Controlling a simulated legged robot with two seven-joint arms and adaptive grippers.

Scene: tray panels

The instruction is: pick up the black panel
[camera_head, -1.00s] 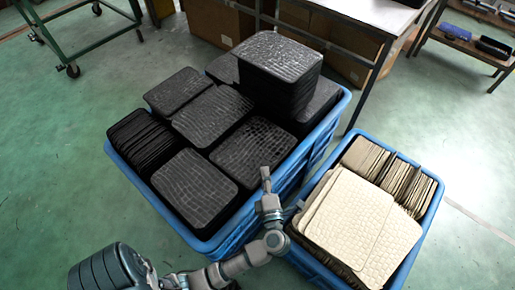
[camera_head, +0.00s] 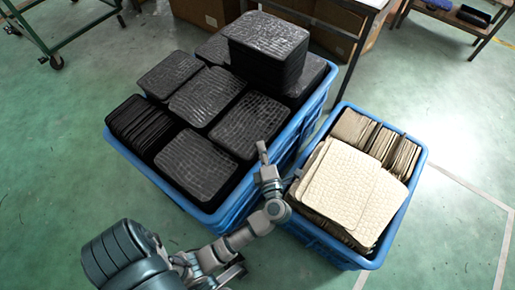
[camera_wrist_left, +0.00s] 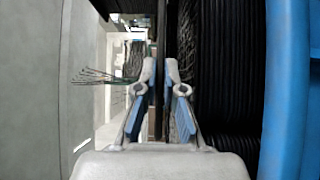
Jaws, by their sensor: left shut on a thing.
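Black textured panels lie in flat stacks in the large blue crate (camera_head: 222,222); a row of thin black panels (camera_head: 140,124) stands on edge at its left. My left gripper (camera_head: 263,153) is at the crate's right side, near the front right stack (camera_head: 250,125). In the left wrist view its two fingers (camera_wrist_left: 160,78) are shut on a thin black panel (camera_wrist_left: 161,35), seen edge-on and upright between them. The panel's far end is hard to make out. In the head view the held panel cannot be told apart. My right gripper is not in view.
A smaller blue crate (camera_head: 408,205) with cream panels (camera_head: 345,190) stands close at the right. A tall black stack (camera_head: 268,45) rises at the back of the large crate. A table stands behind. A green cart (camera_head: 57,62) is at the back left. Floor is clear at left.

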